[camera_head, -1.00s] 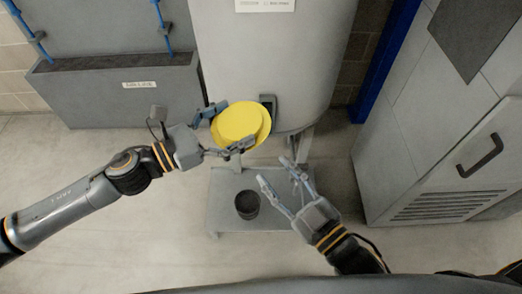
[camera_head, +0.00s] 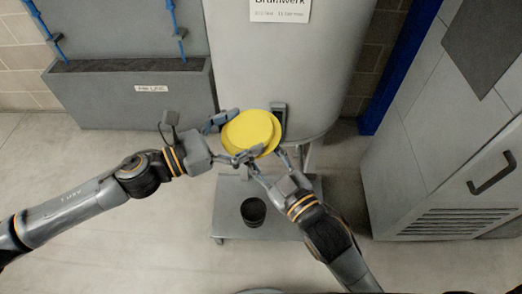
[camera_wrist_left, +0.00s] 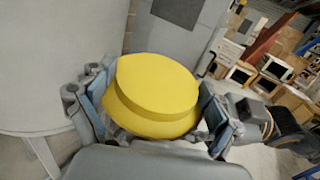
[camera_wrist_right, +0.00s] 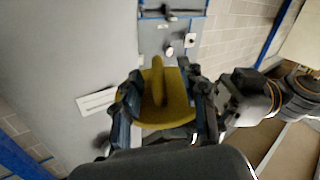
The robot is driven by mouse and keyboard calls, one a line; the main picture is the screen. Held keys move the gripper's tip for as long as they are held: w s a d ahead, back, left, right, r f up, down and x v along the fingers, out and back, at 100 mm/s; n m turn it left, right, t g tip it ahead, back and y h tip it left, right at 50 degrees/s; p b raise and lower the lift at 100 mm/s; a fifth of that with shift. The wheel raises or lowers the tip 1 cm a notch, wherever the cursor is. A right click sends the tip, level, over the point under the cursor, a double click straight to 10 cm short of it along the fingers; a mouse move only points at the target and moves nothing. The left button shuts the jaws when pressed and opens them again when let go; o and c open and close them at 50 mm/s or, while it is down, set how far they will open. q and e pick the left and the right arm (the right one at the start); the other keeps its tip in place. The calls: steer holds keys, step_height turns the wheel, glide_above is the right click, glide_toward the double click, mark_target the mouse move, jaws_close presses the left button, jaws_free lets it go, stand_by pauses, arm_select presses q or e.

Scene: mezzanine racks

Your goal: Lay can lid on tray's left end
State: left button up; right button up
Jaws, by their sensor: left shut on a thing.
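The can lid (camera_head: 252,132) is a round yellow disc with a raised step, in front of the large grey tank. My left gripper (camera_head: 235,139) is shut on it, a finger at each side; the lid also fills the middle of the left wrist view (camera_wrist_left: 155,88). My right gripper (camera_head: 267,160) is just below and right of the lid, fingers spread. In the right wrist view the lid (camera_wrist_right: 178,105) shows a raised ridge between those fingers, with gaps beside the ridge. Whether the right fingers touch the rim is unclear. I cannot identify the tray for certain.
A low grey platform (camera_head: 230,218) below carries a dark round cup (camera_head: 253,212). The grey tank (camera_head: 270,60) stands behind the lid. A grey trough (camera_head: 135,95) is at the left, a cabinet (camera_head: 440,170) with a handle at the right. Floor is clear on both sides.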

jaws_close()
arm_select(q)
steer(key=o, duration=1)
steer(key=shift+c, duration=0.2)
